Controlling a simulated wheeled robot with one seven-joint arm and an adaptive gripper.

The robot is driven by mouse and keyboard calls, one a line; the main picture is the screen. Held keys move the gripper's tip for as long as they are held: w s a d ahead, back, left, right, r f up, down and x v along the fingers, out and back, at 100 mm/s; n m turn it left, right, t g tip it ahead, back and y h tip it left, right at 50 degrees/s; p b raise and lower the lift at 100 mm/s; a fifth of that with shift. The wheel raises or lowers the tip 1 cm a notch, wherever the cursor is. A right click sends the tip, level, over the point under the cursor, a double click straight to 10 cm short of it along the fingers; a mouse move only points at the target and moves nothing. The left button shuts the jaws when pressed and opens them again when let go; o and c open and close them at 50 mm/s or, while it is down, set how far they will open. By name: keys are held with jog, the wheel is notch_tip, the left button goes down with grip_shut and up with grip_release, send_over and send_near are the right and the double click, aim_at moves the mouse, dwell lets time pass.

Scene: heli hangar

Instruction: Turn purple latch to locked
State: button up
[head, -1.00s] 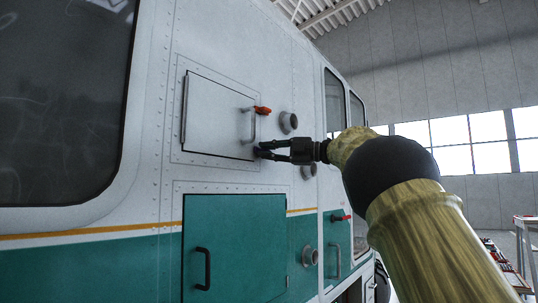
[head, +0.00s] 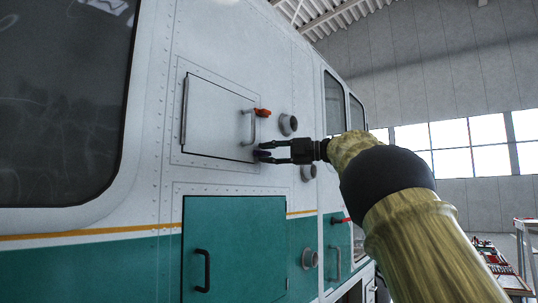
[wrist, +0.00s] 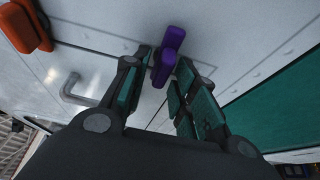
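The purple latch (wrist: 168,56) shows in the wrist view on the white panel, just beyond and between my two fingertips. Its long arm runs down from a rounded top part. In the head view it is a small dark purple spot (head: 261,156) at the lower right corner of the white hatch (head: 215,115), partly hidden by my fingers. My gripper (head: 268,152) is open, with its fingers pointing at the panel; it also shows in the wrist view (wrist: 162,85). One finger is on each side of the latch. I cannot tell whether either touches it.
An orange-red latch (head: 262,112) sits above, beside the hatch's grey handle (head: 254,126). Round grey fittings (head: 288,124) stick out to the right. A teal door (head: 235,245) with a black handle is below. A table with red items (head: 510,280) stands at the far right.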

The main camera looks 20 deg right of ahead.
dwell(0.3)
jog(key=v, duration=1.2)
jog(key=shift+w+d+f, duration=0.1)
